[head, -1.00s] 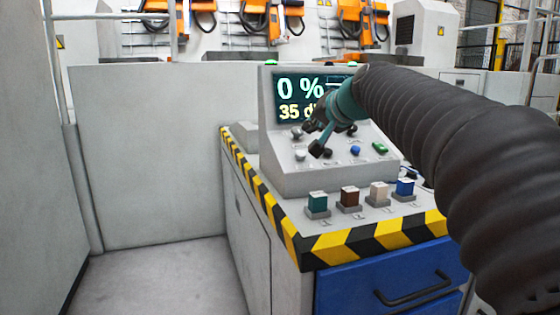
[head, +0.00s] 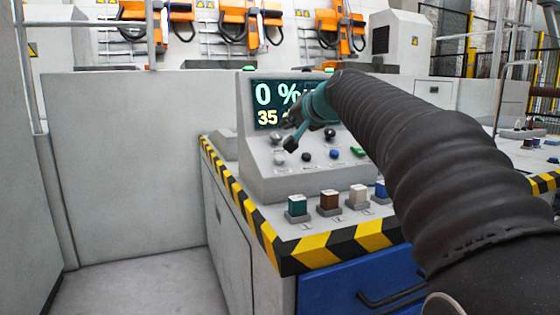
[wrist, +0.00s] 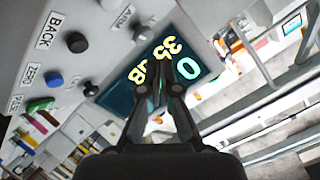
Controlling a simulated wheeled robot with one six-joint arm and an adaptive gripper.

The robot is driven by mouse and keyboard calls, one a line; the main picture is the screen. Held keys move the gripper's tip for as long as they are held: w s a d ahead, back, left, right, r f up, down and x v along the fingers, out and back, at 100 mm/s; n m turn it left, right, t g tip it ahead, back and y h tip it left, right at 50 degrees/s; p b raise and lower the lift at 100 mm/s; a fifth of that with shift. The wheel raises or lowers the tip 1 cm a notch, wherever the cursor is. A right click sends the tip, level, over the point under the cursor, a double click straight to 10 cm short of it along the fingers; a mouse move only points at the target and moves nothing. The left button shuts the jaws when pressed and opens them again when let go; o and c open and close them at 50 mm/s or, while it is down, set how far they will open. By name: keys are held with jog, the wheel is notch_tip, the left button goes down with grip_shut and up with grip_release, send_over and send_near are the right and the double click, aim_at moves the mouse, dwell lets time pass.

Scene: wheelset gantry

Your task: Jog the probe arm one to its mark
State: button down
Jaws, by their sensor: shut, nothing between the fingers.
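A grey control console (head: 258,185) stands ahead with a dark screen (head: 262,88) showing a green "0 %" and a yellow "35" line, partly hidden by my arm. In the wrist view the screen (wrist: 120,98) reads "35 dB", turned over. My gripper (head: 290,143) is shut and empty in front of the console's sloped face; it also shows in the wrist view (wrist: 165,45), overlapping the screen. The face holds a blue button (head: 334,155), a green one (head: 357,152), black and silver knobs. Several orange arm units (head: 240,22) hang behind; I cannot tell which is one.
A blue drawer (head: 350,290) is below. A grey wall panel (head: 130,165) stands behind. Open floor (head: 150,285) lies left. Another console (head: 530,150) is at right.

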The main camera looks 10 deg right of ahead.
aim_at(279, 160)
jog(key=shift+w+a+f+b, duration=0.1)
jog(key=shift+w+f+b, duration=0.5)
jog(key=shift+f, duration=0.5)
jog(key=shift+w+a+f+b, duration=0.1)
jog(key=shift+w+f+b, duration=0.45)
jog(key=shift+f, duration=0.6)
jog(key=shift+w+a+f+b, duration=0.1)
jog(key=shift+w+f+b, duration=0.25)
jog(key=shift+f+b, duration=0.6)
jog(key=shift+f, duration=0.3)
jog(key=shift+w+f, duration=0.2)
jog(key=shift+f, duration=0.05)
jog(key=shift+w+a+f+b, duration=0.1)
jog(key=shift+w+f+b, duration=0.1)
jog(key=shift+f+b, duration=0.3)
dwell(0.3)
dwell(3.1)
jog(key=shift+s+r+p, duration=0.2)
jog(key=shift+r+p, duration=0.05)
jog(key=shift+r, duration=0.2)
jog(key=shift+s+r+p, duration=0.2)
jog(key=shift+r+p, duration=0.05)
jog(key=shift+r, duration=0.2)
